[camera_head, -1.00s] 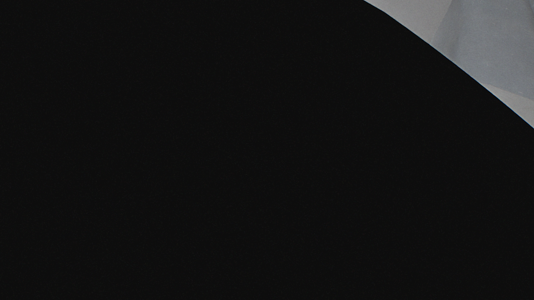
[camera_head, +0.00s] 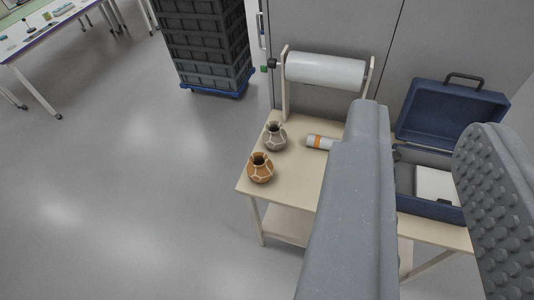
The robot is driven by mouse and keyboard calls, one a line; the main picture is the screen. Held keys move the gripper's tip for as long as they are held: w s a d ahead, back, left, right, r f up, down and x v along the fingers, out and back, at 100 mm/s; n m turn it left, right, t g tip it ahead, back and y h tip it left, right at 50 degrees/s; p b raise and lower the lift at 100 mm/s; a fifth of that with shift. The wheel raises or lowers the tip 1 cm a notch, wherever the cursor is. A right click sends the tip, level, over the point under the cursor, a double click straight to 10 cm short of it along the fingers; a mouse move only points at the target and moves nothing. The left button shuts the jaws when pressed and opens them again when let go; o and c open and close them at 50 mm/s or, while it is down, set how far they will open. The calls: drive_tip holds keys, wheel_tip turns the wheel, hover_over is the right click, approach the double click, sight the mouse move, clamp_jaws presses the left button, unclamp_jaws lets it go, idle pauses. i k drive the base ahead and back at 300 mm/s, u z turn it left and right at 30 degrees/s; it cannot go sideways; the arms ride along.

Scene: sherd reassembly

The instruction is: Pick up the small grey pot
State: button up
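The small grey pot (camera_head: 275,136) stands upright on a pale wooden table (camera_head: 311,180), near its left edge. It is grey with lighter seam lines and has a dark mouth. My gripper (camera_head: 425,125) fills the right side of the view as two grey fingers, the right one with a studded pad. The fingers are wide apart, with nothing held between them. The gripper is well away from the pot, which lies to the left of the left finger.
An orange-brown pot (camera_head: 260,168) stands just in front of the grey one. A white-and-orange tube (camera_head: 320,142), a paper roll on a stand (camera_head: 325,70) and an open blue case (camera_head: 449,112) share the table. Stacked dark crates (camera_head: 205,45) stand behind; the left floor is clear.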

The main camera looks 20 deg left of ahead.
sight(275, 138)
drive_tip(key=u, duration=0.3)
drive_tip(key=i, duration=1.6)
drive_tip(key=u, duration=0.25)
